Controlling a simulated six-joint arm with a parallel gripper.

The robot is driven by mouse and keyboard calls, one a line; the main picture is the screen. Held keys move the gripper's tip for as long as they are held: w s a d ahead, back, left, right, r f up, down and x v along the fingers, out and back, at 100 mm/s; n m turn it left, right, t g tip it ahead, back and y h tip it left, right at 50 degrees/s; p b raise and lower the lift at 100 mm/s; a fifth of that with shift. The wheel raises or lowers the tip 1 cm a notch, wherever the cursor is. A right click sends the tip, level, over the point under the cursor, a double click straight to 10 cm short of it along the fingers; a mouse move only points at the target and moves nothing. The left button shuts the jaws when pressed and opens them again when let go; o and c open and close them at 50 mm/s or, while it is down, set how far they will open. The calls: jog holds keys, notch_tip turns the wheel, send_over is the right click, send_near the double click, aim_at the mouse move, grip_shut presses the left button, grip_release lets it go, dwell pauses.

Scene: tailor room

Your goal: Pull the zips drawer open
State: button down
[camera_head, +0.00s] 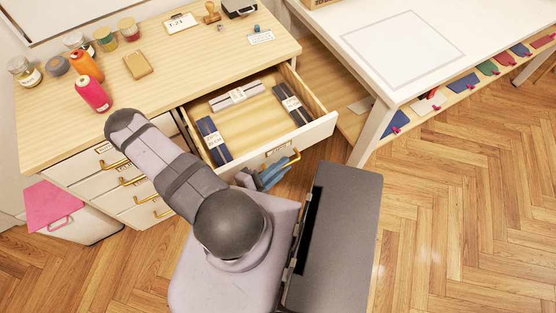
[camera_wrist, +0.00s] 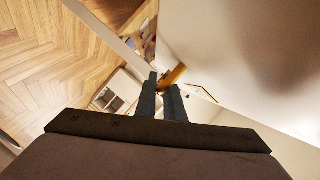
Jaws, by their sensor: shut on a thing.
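The open drawer (camera_head: 317,131) stands well out from the right side of the wooden-topped cabinet in the head view. Its label is too small to read. Inside lie a dark blue packet (camera_head: 214,141), a grey packet (camera_head: 237,97) and a dark grey packet (camera_head: 291,103), each with a paper band. My gripper (camera_head: 277,172) is at the drawer's front, shut on its brass handle (camera_head: 294,157). In the wrist view the handle (camera_wrist: 177,74) shows between the fingertips (camera_wrist: 161,88). My arm hides part of the cabinet's front.
Closed drawers with brass handles (camera_head: 131,181) are at the left. Spools, including a pink one (camera_head: 92,94), and jars stand on the cabinet top (camera_head: 190,70). A white table (camera_head: 330,25) is close on the right, its leg (camera_head: 374,130) near the open drawer. The wooden floor (camera_head: 470,200) is clear at right.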

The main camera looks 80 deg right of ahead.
jog(key=c, duration=2.2)
grip_release()
jog(key=shift+o, duration=0.2)
jog(key=shift+w, duration=0.15)
jog(key=b+v, duration=0.1)
jog(key=v, duration=0.6)
jog(key=shift+a, duration=0.1)
